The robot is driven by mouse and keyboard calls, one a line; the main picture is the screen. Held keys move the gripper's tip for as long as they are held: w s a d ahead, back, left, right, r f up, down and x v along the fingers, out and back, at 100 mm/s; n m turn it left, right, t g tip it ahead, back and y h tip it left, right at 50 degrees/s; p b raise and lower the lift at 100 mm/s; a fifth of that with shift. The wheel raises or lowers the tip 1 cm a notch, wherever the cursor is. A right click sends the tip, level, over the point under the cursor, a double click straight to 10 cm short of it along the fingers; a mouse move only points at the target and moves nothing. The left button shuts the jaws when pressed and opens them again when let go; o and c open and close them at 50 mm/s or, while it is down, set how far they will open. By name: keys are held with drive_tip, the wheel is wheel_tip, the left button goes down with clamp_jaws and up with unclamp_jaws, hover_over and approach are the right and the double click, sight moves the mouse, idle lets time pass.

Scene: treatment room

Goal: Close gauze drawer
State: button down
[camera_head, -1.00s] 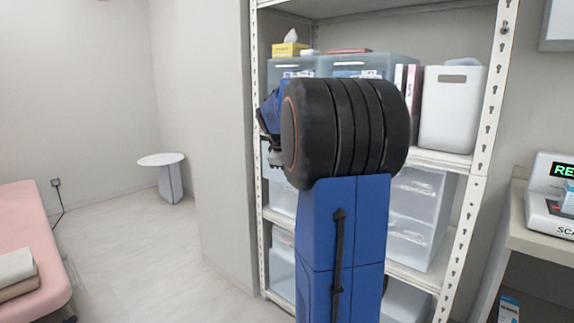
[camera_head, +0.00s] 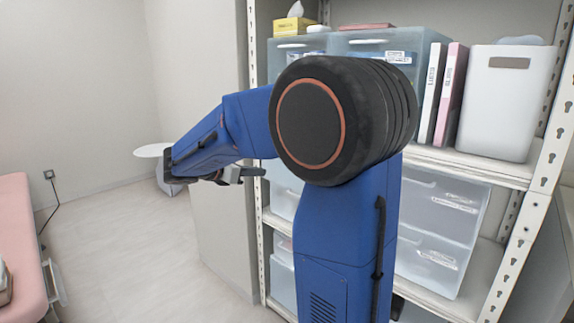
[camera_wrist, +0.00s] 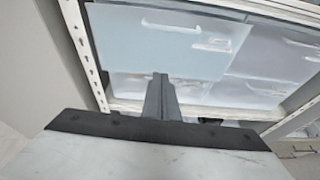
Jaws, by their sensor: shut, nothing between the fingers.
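In the wrist view a translucent pale-blue drawer front (camera_wrist: 165,42) with a white handle and a label fills the upper middle. It looks larger and nearer than the drawers beside and below it, as if pulled out. The label is too small to read, so I cannot tell if it is the gauze drawer. My gripper (camera_wrist: 161,78) is shut and empty, with its fingertips below and in front of that drawer front; contact cannot be told. In the head view my gripper (camera_head: 260,172) is left of the shelf's front, and my arm hides much of the left drawers.
A white metal shelf (camera_head: 546,172) holds translucent drawers (camera_head: 440,215), two binders (camera_head: 442,95) and a white bin (camera_head: 508,100). Its left post stands close to my gripper. A pink bed (camera_head: 15,235) is at the left, a small round table (camera_head: 152,150) behind. The floor between is clear.

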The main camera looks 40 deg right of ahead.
approach(281, 169)
drive_tip(key=s+d, duration=0.5)
drive_tip(key=shift+w+d+f+n, duration=0.15)
drive_tip(key=shift+d+n, duration=0.15)
drive_tip(key=shift+d, duration=0.25)
drive_tip(key=shift+h, duration=0.3)
drive_tip(key=shift+w+d, duration=0.15)
drive_tip(key=shift+d, duration=2.2)
